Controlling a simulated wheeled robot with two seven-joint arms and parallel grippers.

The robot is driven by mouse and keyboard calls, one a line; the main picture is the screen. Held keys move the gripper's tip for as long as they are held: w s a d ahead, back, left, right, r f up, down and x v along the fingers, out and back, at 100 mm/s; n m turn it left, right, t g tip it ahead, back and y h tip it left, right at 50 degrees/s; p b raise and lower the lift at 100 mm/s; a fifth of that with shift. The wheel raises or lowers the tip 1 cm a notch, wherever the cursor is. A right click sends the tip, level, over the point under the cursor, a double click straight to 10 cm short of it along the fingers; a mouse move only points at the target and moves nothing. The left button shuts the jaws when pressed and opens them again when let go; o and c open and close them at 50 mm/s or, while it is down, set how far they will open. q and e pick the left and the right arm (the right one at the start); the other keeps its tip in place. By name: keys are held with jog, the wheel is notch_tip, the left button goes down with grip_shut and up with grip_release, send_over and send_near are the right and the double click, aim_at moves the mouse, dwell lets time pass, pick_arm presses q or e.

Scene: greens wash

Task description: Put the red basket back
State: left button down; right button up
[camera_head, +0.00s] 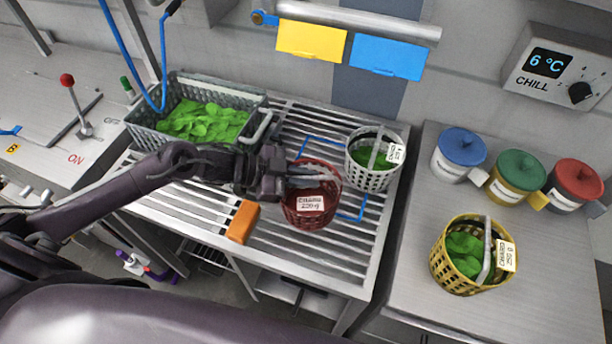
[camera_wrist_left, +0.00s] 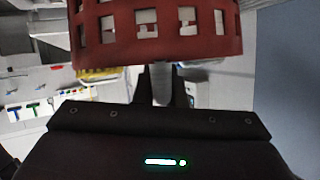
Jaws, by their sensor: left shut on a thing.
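The red basket (camera_head: 311,205) with a white label hangs from my left gripper (camera_head: 287,181) over the slatted metal rack. The gripper's fingers are shut at the basket's upper part, around its handle as far as I can tell. In the left wrist view the red basket (camera_wrist_left: 155,30) fills the top of the picture, its square holes showing. Whether its bottom touches the slats I cannot tell. A blue outline (camera_head: 350,215) marks part of the rack beside and behind the basket. My right gripper does not show.
A white basket (camera_head: 372,175) of greens stands right of the red one, and a grey crate (camera_head: 165,135) of greens at the left. An orange block (camera_head: 242,222) lies near the front. A yellow basket (camera_head: 450,275) and several lidded tubs stand on the right counter (camera_head: 410,240).

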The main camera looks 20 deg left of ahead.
pick_arm(q)
jog(key=c, duration=1.9)
grip_release()
jog(key=shift+f, duration=0.15)
jog(key=o, duration=0.4)
jog(key=shift+r, duration=0.3)
jog(key=v, duration=0.6)
jog(key=shift+f+b, duration=0.3)
jog(key=p+v, duration=0.2)
jog(key=v, duration=0.4)
jog(key=shift+r, duration=0.15)
